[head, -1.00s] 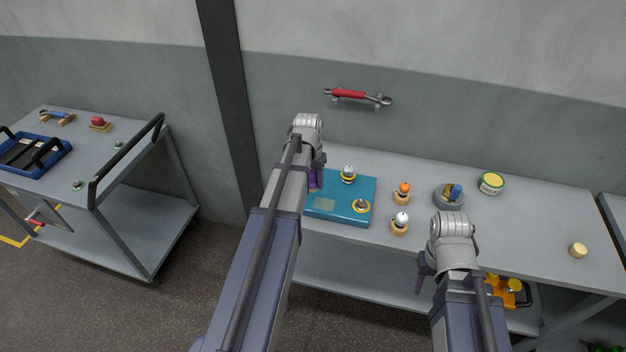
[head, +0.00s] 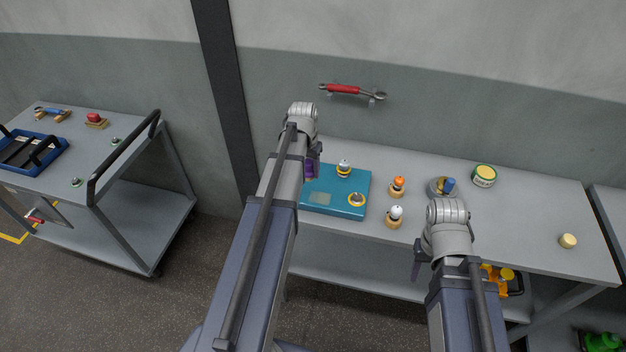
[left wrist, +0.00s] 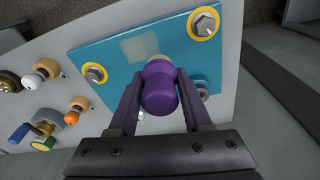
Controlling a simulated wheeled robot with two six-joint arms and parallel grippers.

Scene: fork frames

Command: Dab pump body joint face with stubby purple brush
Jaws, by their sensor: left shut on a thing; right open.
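The pump body appears as a teal block (head: 330,207) on the bench, with yellow-ringed bolts and a pale square patch (left wrist: 138,47) on its top face. My left gripper (head: 311,168) is shut on the stubby purple brush (left wrist: 160,88), over the left part of the block. In the left wrist view, the gripper (left wrist: 160,92) has a finger on each side of the rounded purple handle. The brush's tip is mostly hidden behind the handle; I cannot tell whether it touches the face. My right gripper (head: 418,262) is open and empty at the bench's front edge.
Right of the block stand an orange-topped piece (head: 398,186), a white-topped piece (head: 395,216), a grey round holder (head: 436,188) with a blue-handled item, and a green-yellow tin (head: 484,176). A red-handled wrench (head: 345,89) hangs on the wall. The bench's right part is mostly clear.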

